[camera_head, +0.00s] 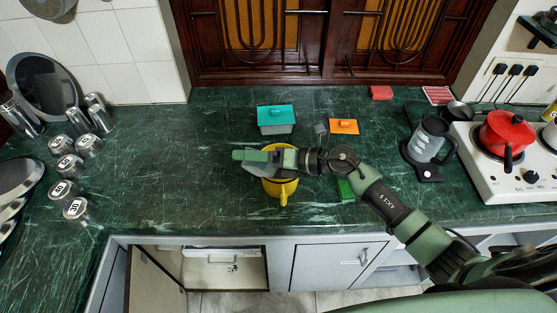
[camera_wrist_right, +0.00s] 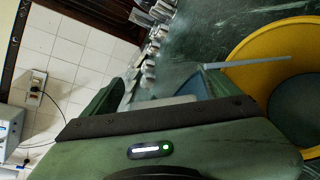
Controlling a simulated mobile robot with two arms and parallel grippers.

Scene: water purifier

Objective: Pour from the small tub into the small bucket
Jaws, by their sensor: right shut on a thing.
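My right gripper (camera_head: 248,157) reaches in from the right and is shut on a grey-blue thing, probably the small tub (camera_head: 256,170), mostly hidden under the fingers. In the right wrist view the tub (camera_wrist_right: 215,80) shows between the fingers, with a thin pale edge reaching over the yellow rim. A yellow vessel, probably the small bucket (camera_head: 282,188), stands on the counter just below the gripper. Its wide rim also shows in the right wrist view (camera_wrist_right: 265,48). The tub's contents are not visible. My left gripper is not in view.
A teal-lidded box (camera_head: 276,119) and an orange-lidded box (camera_head: 344,126) stand behind the bucket. A green block (camera_head: 345,190) lies to its right. A kettle (camera_head: 430,140) and a stove with a red pot (camera_head: 507,132) are farther right. Metal canisters (camera_head: 76,208) stand left. The counter between is clear.

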